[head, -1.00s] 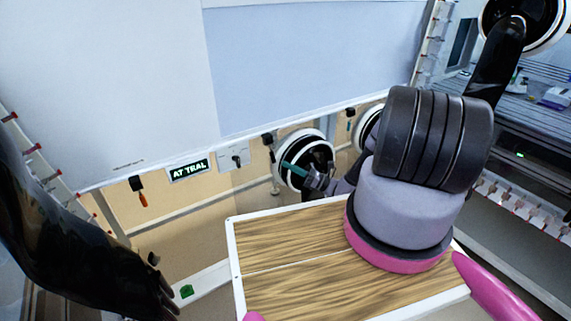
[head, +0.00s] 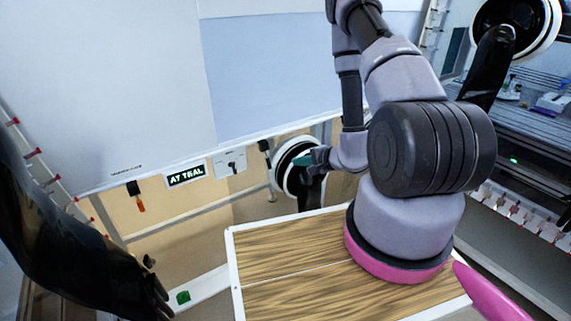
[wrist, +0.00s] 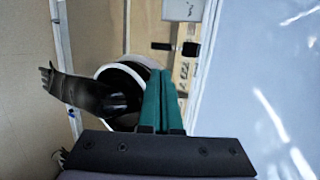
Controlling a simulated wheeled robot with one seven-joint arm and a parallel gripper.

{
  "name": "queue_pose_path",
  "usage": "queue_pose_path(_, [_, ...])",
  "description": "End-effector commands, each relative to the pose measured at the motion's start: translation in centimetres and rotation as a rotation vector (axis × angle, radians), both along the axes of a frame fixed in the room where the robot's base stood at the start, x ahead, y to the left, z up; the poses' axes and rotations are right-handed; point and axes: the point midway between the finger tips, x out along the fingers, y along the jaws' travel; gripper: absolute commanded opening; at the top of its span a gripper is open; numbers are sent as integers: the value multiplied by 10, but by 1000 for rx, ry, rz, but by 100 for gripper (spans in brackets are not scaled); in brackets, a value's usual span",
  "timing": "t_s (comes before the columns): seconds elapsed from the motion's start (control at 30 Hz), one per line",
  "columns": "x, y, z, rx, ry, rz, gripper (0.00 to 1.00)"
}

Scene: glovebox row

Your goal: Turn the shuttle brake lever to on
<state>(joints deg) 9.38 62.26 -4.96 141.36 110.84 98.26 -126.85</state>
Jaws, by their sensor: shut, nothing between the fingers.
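Small levers hang below the window sill; no readable label tells me which is the shuttle brake lever. One is a black block with a black handle (head: 265,149), hanging down in the head view; it also shows in the wrist view (wrist: 189,48), its handle pointing left. Another has an orange handle (head: 140,201), farther left. My gripper (head: 308,158) has teal fingers, shut and empty, in front of a glove port. In the wrist view the shut fingertips (wrist: 160,73) are just below and left of the black lever, apart from it in the picture.
A sign reading "AT TEAL" (head: 186,176) and a grey switch plate (head: 230,162) are on the wall. A round glove port (head: 291,166) with a black glove is behind my fingers. A black glove (head: 90,260) juts out at left. A bar runs low along the wall.

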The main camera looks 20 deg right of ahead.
Motion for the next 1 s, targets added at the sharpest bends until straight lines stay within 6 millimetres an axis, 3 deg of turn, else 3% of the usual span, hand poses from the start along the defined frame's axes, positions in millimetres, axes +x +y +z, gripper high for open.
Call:
queue_pose_path(0.6, [88, 53, -56, 8, -2, 1, 0])
queue_pose_path(1.0, [101, 61, -64, 8, 0, 0, 0])
